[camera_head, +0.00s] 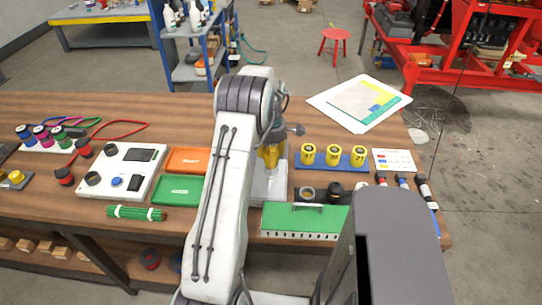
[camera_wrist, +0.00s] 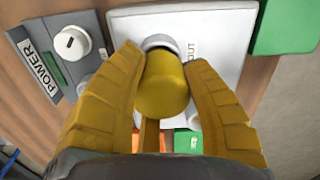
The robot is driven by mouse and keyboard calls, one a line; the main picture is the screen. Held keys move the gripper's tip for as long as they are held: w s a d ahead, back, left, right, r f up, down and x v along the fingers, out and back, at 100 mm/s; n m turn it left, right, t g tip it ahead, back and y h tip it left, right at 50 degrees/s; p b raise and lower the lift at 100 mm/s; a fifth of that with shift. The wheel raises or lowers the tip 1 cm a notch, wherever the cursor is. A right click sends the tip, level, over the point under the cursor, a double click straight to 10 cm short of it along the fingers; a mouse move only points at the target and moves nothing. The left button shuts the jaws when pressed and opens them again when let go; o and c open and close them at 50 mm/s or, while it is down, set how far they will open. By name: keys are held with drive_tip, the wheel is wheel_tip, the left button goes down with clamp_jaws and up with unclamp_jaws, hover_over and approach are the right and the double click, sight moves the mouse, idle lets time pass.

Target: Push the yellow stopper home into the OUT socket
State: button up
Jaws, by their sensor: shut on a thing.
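The yellow stopper (camera_wrist: 164,88) is a short cylinder between the two yellow fingers of my gripper (camera_wrist: 164,62), which is shut on it. Its far end meets the pale grey ring of the OUT socket (camera_wrist: 158,40) on a white plate (camera_wrist: 228,30). How deep the stopper sits in the ring is hidden by the stopper itself. The OUT label (camera_wrist: 191,50) is just right of the ring. In the head view my gripper (camera_head: 270,158) is over the white plate (camera_head: 272,190), partly behind my arm; the stopper cannot be made out there.
A grey POWER box (camera_wrist: 88,75) with a white knob is left of the plate in the wrist view. An orange tray (camera_head: 188,160) and a green tray (camera_head: 178,190) lie left of my arm. A blue rack (camera_head: 320,166) with yellow cylinders stands to the right.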

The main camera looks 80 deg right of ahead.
drive_tip(key=shift+f+b, duration=0.7)
drive_tip(key=shift+f, duration=0.3)
drive_tip(key=o, duration=1.3)
drive_tip(key=shift+c, duration=0.2)
drive_tip(key=shift+r, duration=0.15)
wheel_tip(320, 180, up, 12)
drive_tip(key=shift+f, duration=0.15)
